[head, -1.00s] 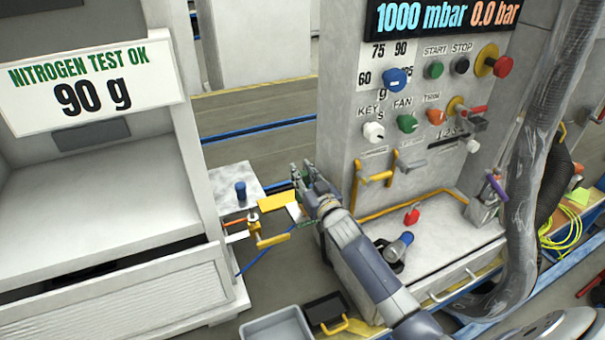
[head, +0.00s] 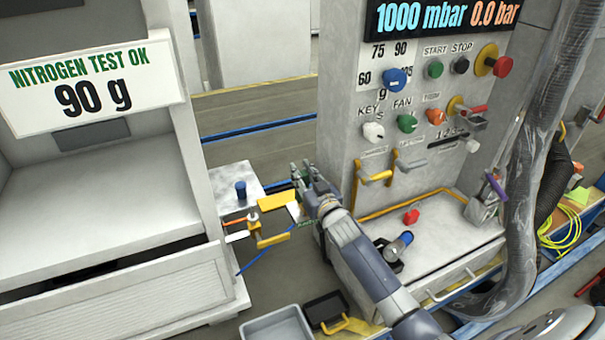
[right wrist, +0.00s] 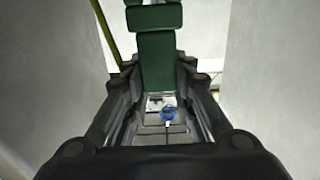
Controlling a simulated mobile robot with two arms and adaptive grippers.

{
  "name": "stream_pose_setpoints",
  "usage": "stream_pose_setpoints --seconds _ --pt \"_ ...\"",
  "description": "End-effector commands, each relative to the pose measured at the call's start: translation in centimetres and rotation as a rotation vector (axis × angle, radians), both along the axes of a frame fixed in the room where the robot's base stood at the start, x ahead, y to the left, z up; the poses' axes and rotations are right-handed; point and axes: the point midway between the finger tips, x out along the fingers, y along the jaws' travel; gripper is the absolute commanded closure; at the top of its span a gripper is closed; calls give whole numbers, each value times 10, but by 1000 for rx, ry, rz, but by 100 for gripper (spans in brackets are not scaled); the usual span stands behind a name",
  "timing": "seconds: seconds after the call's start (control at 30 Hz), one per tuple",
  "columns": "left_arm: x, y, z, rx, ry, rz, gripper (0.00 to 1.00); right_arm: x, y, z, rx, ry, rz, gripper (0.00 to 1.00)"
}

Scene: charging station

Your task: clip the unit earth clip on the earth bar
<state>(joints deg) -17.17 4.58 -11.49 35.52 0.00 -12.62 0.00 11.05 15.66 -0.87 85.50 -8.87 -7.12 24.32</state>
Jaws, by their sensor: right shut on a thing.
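My right gripper (head: 303,178) is at the left side of the grey control cabinet. In the right wrist view its dark fingers (right wrist: 150,95) are shut on a green clip (right wrist: 157,60), which stands out beyond the fingertips. I take this to be the unit earth clip. In the head view the fingers mostly hide it. A thin yellow-green strip (right wrist: 108,30) runs past the clip at upper left in the wrist view; I cannot tell whether it is the clip's lead or a bar. I cannot make out the earth bar for certain. My left gripper is not in view.
The control cabinet (head: 345,120) stands right of the gripper, with a ledge holding a red item (head: 411,216). A white unit (head: 90,190) stands at left. Between them are a small plate with a blue cylinder (head: 241,190) and yellow fittings (head: 277,201). A grey tray (head: 277,326) is below.

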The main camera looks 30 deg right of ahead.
Motion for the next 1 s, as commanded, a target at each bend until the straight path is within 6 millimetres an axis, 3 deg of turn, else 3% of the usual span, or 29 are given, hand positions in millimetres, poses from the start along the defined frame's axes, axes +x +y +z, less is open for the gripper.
stream_pose_setpoints --seconds 1.0 --pt "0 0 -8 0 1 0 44 0 0 -14 1 0 0 100"
